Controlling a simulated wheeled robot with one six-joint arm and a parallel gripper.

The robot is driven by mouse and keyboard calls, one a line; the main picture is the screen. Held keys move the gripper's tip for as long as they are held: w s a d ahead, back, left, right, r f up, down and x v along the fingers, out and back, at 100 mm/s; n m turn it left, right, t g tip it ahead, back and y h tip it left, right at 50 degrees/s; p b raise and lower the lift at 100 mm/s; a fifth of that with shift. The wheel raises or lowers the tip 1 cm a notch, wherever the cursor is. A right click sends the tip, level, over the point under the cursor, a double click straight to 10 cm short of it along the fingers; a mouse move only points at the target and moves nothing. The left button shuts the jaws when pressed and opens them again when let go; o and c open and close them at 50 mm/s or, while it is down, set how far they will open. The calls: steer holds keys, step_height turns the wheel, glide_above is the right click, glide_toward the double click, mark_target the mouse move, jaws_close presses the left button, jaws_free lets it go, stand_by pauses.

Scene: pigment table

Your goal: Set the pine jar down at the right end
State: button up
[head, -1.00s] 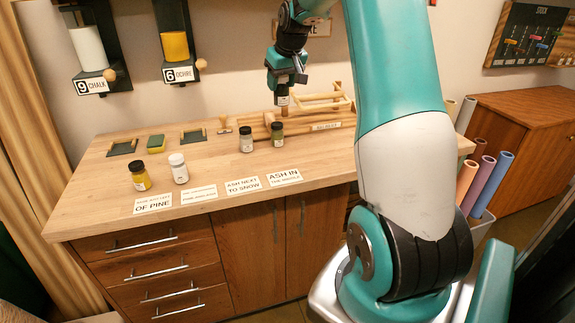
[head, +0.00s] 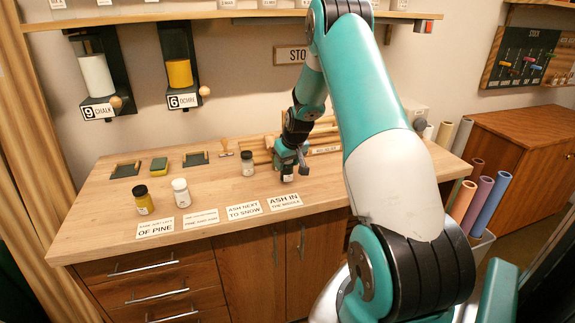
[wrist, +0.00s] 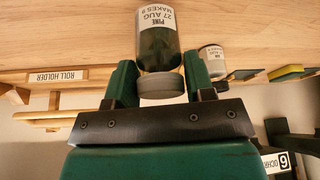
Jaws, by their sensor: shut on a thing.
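The pine jar (wrist: 160,48) has dark green contents, a grey lid and a white label reading PINE. In the wrist view it is between the two fingers of my gripper (wrist: 154,82), which is shut on it around the lid end. In the head view my gripper (head: 288,162) points down over the worktop, right of the grey jar (head: 247,163). The lower part of the pine jar (head: 288,177) shows under the fingers. Whether its base touches the wood I cannot tell. The grey jar also shows in the wrist view (wrist: 212,62).
A yellow jar (head: 142,201) and a white jar (head: 181,193) stand left on the worktop (head: 215,196). Label cards (head: 243,211) lie along the front edge. The wooden roll holder (head: 325,135) is behind my gripper. Bare wood lies to the right.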

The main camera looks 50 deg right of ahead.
steer(key=shift+f, duration=1)
steer(key=shift+f, duration=0.2)
steer(key=o, duration=1)
steer(key=shift+c, duration=0.2)
